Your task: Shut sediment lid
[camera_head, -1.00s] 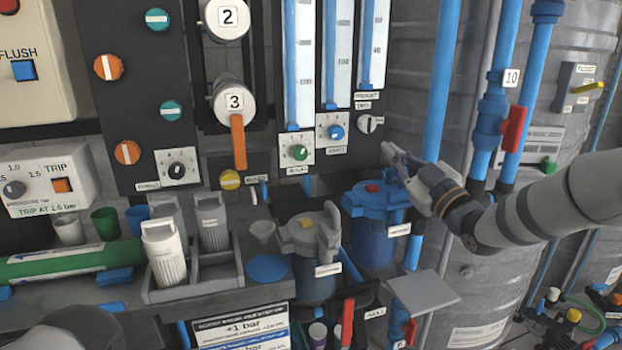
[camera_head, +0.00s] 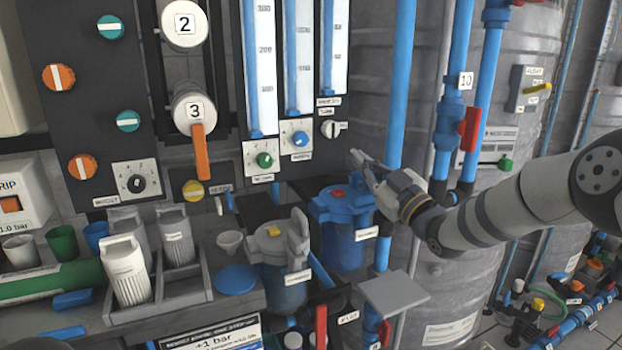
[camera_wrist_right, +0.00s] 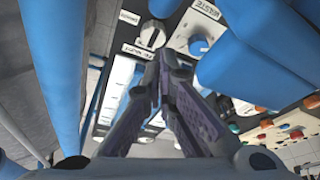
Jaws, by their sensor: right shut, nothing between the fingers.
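Two filter housings stand side by side in the head view. One has a grey lid (camera_head: 272,243) with a yellow button. The other has a blue lid (camera_head: 333,205) with a red button. Their labels are too small to read, so I cannot tell which is the sediment one. Both lids appear to lie on their housings. My right gripper (camera_head: 360,160) is shut and empty, just above and behind the right side of the blue lid; I cannot tell if they touch. In the right wrist view its fingers (camera_wrist_right: 160,70) meet in front of the panel. My left gripper is out of view.
A vertical blue pipe (camera_head: 399,90) runs close behind my right gripper. A flat grey plate (camera_head: 393,293) sits below it. The panel with knobs is behind.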

